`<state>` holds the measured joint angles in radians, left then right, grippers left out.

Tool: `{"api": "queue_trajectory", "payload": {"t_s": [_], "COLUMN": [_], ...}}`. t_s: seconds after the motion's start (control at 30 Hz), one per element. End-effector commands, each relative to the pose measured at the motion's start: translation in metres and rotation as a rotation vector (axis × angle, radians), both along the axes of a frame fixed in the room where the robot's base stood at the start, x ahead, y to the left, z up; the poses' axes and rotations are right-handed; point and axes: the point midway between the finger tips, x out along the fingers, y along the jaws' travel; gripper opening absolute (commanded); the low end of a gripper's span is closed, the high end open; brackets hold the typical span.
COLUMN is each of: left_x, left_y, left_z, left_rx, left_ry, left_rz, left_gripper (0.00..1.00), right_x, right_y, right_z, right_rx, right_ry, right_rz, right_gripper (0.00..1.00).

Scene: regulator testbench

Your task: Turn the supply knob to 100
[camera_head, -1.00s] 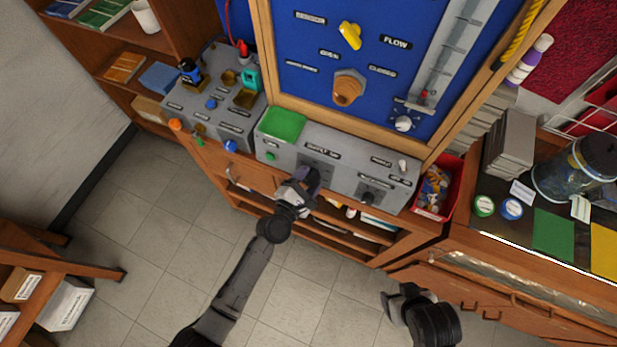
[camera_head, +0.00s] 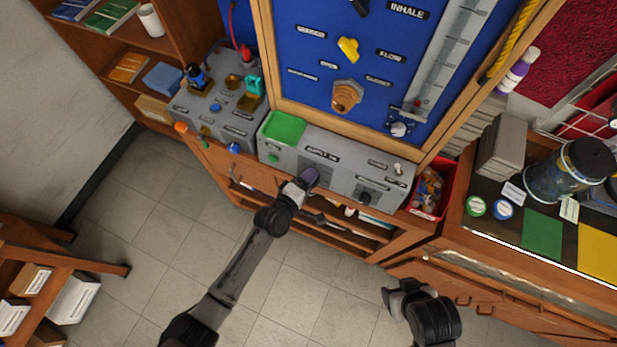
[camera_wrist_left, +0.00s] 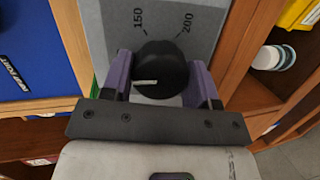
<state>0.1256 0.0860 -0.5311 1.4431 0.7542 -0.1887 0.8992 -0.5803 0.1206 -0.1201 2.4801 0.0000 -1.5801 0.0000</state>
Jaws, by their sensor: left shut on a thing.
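The supply knob (camera_wrist_left: 160,70) is a round black knob with a white pointer line, on a grey panel plate (camera_wrist_left: 100,25). In the left wrist view the pointer line points left; the marks 150 and 200 show above the knob, and other marks are hidden. My left gripper (camera_wrist_left: 162,82) has its purple fingers on both sides of the knob and is shut on it. In the head view my left gripper (camera_head: 309,177) is at the front of the grey console (camera_head: 335,168) and covers the knob. My right gripper (camera_head: 390,297) hangs low right, away from the console; its fingers are unclear.
A red bin (camera_head: 427,212) stands at the console's right end. The blue board (camera_head: 310,100) rises behind. Open shelves lie below, and the tiled floor in front is clear.

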Motion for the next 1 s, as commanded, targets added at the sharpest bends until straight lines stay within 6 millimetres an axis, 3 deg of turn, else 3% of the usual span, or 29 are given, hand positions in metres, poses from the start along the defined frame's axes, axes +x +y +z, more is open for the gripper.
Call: {"api": "queue_trajectory", "payload": {"t_s": [0.83,0.87,1.0], "left_x": [0.0001,0.0001,0.0001], "left_y": [-0.0001,-0.0001,-0.0002], "left_z": [0.0004,0.0004,0.0004], "left_rx": [0.102,0.101,0.101], "left_ry": [-0.045,-0.044,-0.044], "left_rz": [-0.023,-0.023,-0.023], "left_gripper": [0.31,0.57,0.70], "right_x": [0.0001,0.0001,0.0001], "right_y": [-0.0004,-0.0007,-0.0016], "right_z": [0.0074,0.0074,0.0074], "right_rx": [-0.001,-0.002,-0.005], "right_ry": [0.000,0.000,-0.001], "right_rz": [0.001,0.001,0.004], "right_gripper": [0.69,0.69,0.69]}}
